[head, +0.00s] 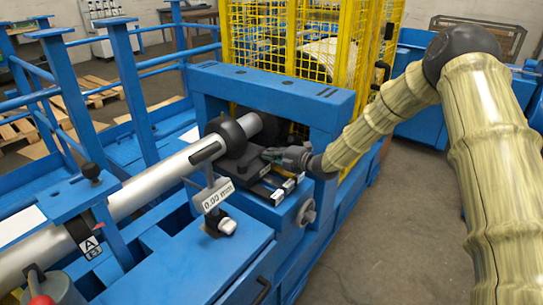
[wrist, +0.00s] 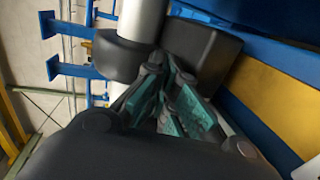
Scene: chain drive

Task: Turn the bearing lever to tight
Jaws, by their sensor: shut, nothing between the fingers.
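My gripper (head: 268,155) is shut and empty, reaching in from the right beside the black bearing block (head: 243,168) under the steel shaft (head: 150,190). In the wrist view my gripper's teal finger pads (wrist: 182,108) are together in front of a dark block (wrist: 205,55), with the shaft (wrist: 142,18) beyond. A black ring (head: 235,136) sits around the shaft above the block. I cannot tell for certain which part is the bearing lever; the fingers and the block may hide it. No tight mark is readable.
A "0.00 mm" readout (head: 218,196) stands in front of the block. A black knob (head: 91,171) and an A/B label (head: 91,246) are at the left. The blue frame beam (head: 275,88) and yellow cage (head: 262,40) stand behind. Open floor (head: 390,240) lies to the right.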

